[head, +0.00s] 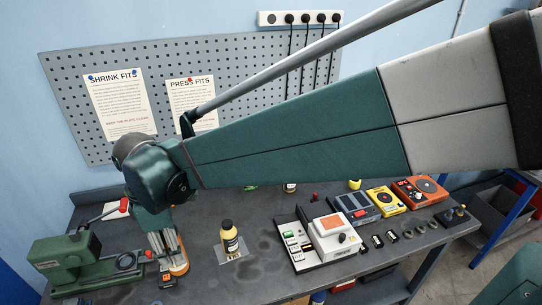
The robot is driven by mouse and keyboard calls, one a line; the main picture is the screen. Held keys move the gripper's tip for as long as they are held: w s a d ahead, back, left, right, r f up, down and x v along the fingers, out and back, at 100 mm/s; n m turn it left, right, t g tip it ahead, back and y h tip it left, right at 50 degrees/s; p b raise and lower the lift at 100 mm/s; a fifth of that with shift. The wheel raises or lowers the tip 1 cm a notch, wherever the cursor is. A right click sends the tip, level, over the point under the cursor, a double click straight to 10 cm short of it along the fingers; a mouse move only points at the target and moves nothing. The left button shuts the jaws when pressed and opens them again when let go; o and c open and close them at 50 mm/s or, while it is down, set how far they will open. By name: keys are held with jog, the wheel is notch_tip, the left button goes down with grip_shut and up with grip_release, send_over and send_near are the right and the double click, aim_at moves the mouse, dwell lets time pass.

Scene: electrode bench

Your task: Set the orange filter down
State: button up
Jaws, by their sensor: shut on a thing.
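My gripper (169,252) points down over the left part of the grey bench (205,215), just right of the green press-like machine. It is shut on the orange filter (180,268), which shows as a small orange patch low at the fingers. The fingers hide much of the filter. I cannot tell whether its underside touches the bench top.
The green machine (65,257) stands close on the left. Further right are a white device (337,236), a yellow unit (385,202) and an orange-red unit (421,191). A pegboard (230,75) is behind.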

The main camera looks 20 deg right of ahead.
jog(key=w+d+r+m+p, duration=0.1)
jog(key=w+d+r+m, duration=0.1)
jog(key=w+d, duration=0.5)
jog(key=w+d+r+m, duration=0.1)
jog(key=w+d+r, duration=0.15)
jog(key=w, duration=0.75)
jog(key=w+d+m+p, duration=0.1)
jog(key=w+d+m, duration=0.2)
jog(key=w+d, duration=1.45)
jog(key=w+d+f+m+p, duration=0.1)
jog(key=w+d+m, duration=0.25)
jog(key=d, duration=1.55)
jog(key=w+d+f+m+p, duration=0.15)
jog(key=w+d, duration=0.25)
jog(key=d, duration=1.4)
notch_tip(320, 180, down, 11)
jog(key=b, duration=0.1)
jog(key=shift+f, duration=0.1)
notch_tip(320, 180, down, 6)
